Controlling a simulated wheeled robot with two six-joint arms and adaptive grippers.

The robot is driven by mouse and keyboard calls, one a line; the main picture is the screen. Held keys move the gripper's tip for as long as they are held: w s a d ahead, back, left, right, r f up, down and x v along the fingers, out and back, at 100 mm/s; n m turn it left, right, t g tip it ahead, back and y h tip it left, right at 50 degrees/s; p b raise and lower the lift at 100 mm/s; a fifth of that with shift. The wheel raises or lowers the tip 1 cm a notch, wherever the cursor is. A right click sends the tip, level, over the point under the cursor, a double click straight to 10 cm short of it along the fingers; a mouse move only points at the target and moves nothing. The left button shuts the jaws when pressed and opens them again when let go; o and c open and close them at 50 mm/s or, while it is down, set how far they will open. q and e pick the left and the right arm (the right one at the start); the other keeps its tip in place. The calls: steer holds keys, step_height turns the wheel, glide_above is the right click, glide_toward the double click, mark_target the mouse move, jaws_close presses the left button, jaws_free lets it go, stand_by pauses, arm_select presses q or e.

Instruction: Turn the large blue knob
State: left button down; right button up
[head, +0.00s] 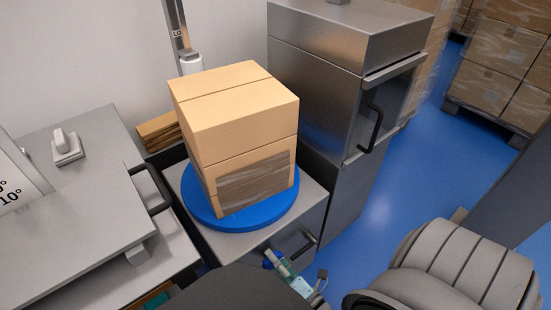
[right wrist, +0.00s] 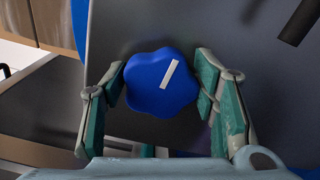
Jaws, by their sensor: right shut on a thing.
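The large blue knob (right wrist: 148,92) has a lobed edge and a white pointer stripe. It sits on a dark grey metal front in the right wrist view. The stripe tilts from lower left to upper right. My right gripper (right wrist: 161,78) is shut on the knob, with one green-and-grey finger on each side of it. In the head view the gripper (head: 284,270) is at the bottom middle, by the cabinet front, and a small bit of blue shows beside its fingers. My left gripper is not in view.
Cardboard boxes (head: 235,113) stand on a blue round plate (head: 253,220) on top of the cabinet. A black handle (head: 301,243) is close to the gripper. A tall steel cabinet (head: 315,97) stands behind at the right. Blue floor (head: 400,185) is open to the right.

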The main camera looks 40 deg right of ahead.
steer(key=o, duration=1.2)
steer(key=shift+c, duration=0.2)
steer(key=s, duration=1.2)
steer(key=shift+a, duration=0.15)
